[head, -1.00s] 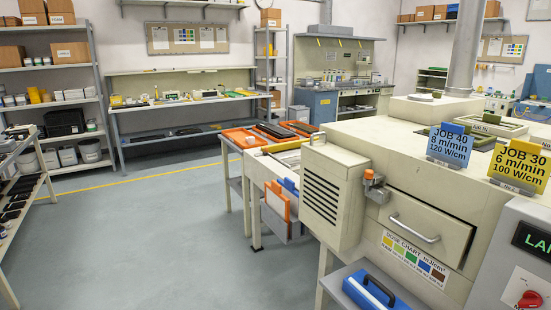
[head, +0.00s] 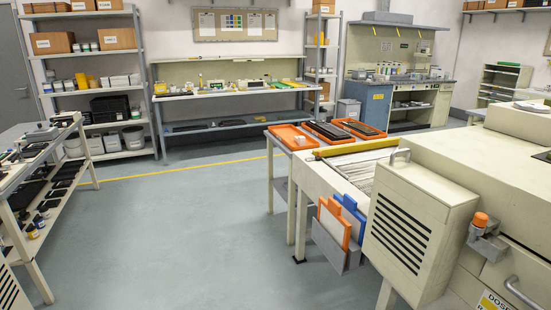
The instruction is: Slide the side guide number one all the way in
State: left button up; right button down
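No part that I can surely call side guide number one shows in the head view. A cream machine (head: 481,167) stands at the right. A pale feed bed (head: 367,172) extends from its left end, with a yellow bar (head: 357,147) lying across its far side. A louvred cream cover with a handle (head: 418,222) stands in front and hides part of the bed. An orange-capped knob on a grey bracket (head: 482,219) is on the machine's front. Neither of my grippers is in view.
Orange trays (head: 293,137) with dark items stand beyond the bed. Orange panels (head: 334,223) and blue panels (head: 350,211) sit in a grey holder on the bed's side. A cart (head: 37,165) stands at the left. The grey floor (head: 185,240) between is clear.

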aim_at(319, 153)
jog(key=i+u, duration=0.15)
jog(key=i, duration=1.85)
